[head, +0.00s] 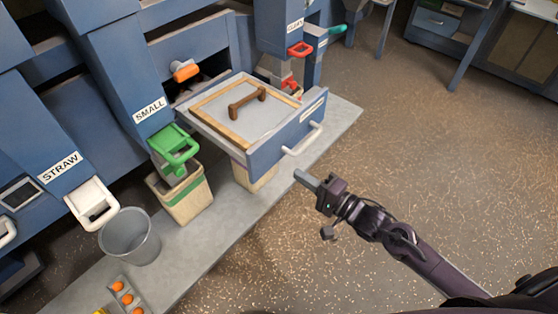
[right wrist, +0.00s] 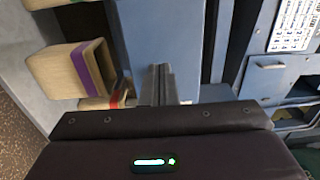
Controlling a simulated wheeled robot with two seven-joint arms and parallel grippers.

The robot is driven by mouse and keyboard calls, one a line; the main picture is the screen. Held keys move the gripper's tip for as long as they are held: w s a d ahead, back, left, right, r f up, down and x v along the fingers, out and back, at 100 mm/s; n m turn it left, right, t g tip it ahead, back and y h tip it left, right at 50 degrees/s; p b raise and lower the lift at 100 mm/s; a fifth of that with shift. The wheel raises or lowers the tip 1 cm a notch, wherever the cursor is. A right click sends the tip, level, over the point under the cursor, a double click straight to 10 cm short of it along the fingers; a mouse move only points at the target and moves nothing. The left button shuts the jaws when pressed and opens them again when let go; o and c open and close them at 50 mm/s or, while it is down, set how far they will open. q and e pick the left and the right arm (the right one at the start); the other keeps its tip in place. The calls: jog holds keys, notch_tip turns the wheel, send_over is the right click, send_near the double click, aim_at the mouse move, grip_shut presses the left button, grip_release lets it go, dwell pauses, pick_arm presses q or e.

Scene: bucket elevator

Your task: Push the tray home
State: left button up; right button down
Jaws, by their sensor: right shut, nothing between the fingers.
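The tray (head: 210,130) is a drawer pulled well out of the blue machine, with a blue front panel (head: 268,152), a white bar handle (head: 304,139) and a label. Inside it lie a wooden-edged pale panel and a brown handle (head: 247,102). My right gripper (head: 301,178) is shut and empty, a little in front of the tray's front, apart from it in the head view. In the right wrist view its fingers (right wrist: 158,84) point at a blue surface; I cannot tell whether they touch it. My left gripper is not in view.
A green-handled chute labelled SMALL (head: 174,143) stands left of the tray, above a beige bin (head: 184,196). A clear bucket (head: 129,236) stands on the grey ledge (head: 215,238). An orange knob (head: 185,70) is behind the tray. The speckled floor (head: 430,130) at right is open.

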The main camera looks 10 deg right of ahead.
aim_at(270, 156)
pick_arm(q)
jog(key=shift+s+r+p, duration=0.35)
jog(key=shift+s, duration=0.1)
pick_arm(e)
jog(key=x, duration=0.7)
jog(key=shift+w+a, duration=0.25)
jog(key=shift+w, duration=0.1)
